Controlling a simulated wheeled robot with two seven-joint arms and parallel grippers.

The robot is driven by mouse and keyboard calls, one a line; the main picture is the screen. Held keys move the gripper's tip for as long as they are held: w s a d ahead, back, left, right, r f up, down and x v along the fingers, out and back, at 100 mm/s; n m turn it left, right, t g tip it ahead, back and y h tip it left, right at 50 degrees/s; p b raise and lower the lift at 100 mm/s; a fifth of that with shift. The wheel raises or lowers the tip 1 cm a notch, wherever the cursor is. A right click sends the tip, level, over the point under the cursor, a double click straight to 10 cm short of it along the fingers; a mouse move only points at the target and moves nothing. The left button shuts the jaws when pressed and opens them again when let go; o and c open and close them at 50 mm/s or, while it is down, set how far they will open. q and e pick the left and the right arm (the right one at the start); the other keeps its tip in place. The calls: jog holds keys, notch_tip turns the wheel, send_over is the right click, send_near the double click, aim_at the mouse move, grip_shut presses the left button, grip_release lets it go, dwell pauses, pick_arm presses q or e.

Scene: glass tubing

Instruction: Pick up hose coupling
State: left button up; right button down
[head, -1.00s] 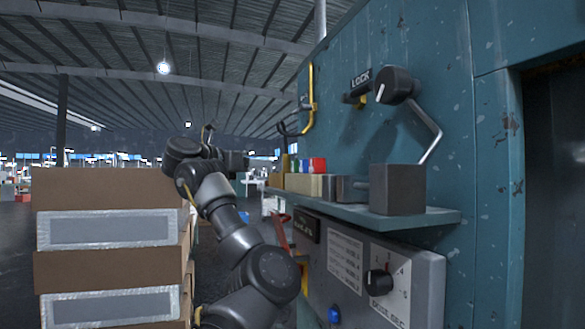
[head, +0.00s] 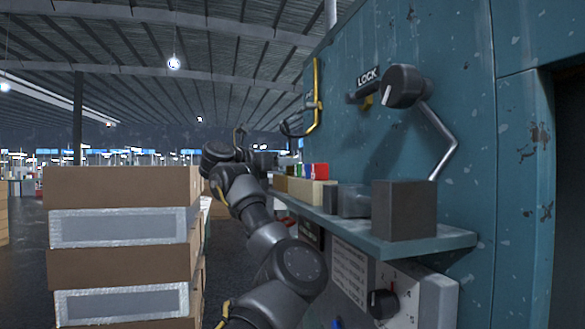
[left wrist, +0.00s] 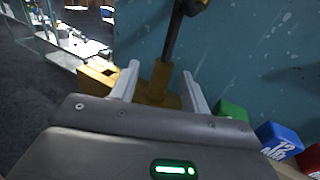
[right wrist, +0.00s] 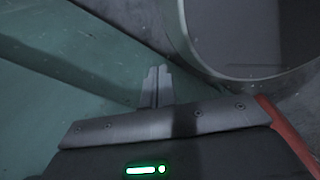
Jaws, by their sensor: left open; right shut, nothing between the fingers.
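My left gripper (head: 268,161) is at the far end of the wall shelf, small in the head view. In the left wrist view its two pale fingers (left wrist: 160,88) are open, with a brass-coloured piece (left wrist: 161,78) between or just beyond them. A dark rod rises from this piece. It may be the hose coupling; I cannot tell for certain, nor whether the fingers touch it. My right gripper (right wrist: 156,88) is shut and empty in the right wrist view, in front of grey-green surfaces. It is outside the head view.
The shelf (head: 425,243) juts from the teal panel (head: 465,130) and carries a dark block (head: 404,210) and smaller blocks. A lever with a black knob (head: 405,87) and a yellow pipe (head: 317,90) are above. Stacked boxes (head: 120,187) stand left of my arm.

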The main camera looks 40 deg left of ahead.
pick_arm(q)
jog(key=shift+w+d+r+p, duration=0.25)
jog(key=shift+w+r+p, duration=0.35)
jog(key=shift+p, duration=0.5)
jog(key=shift+w+d+f+p, duration=0.15)
jog(key=shift+w+p, duration=0.1)
jog(key=shift+w, duration=0.3)
jog(key=shift+w+f+p, duration=0.1)
jog(key=shift+w+p, duration=0.1)
jog(key=shift+w, duration=0.35)
jog(key=shift+w+f, duration=0.15)
jog(key=shift+w, duration=0.2)
jog(key=shift+f, duration=0.1)
jog(key=shift+s, duration=0.25)
jog(key=shift+c, duration=0.6)
grip_shut()
pick_arm(e)
jog(key=r, duration=0.1)
jog(key=s+r, duration=0.1)
jog(key=r, duration=0.1)
jog(key=shift+s+d+r, duration=0.2)
jog(key=shift+s+r, duration=0.15)
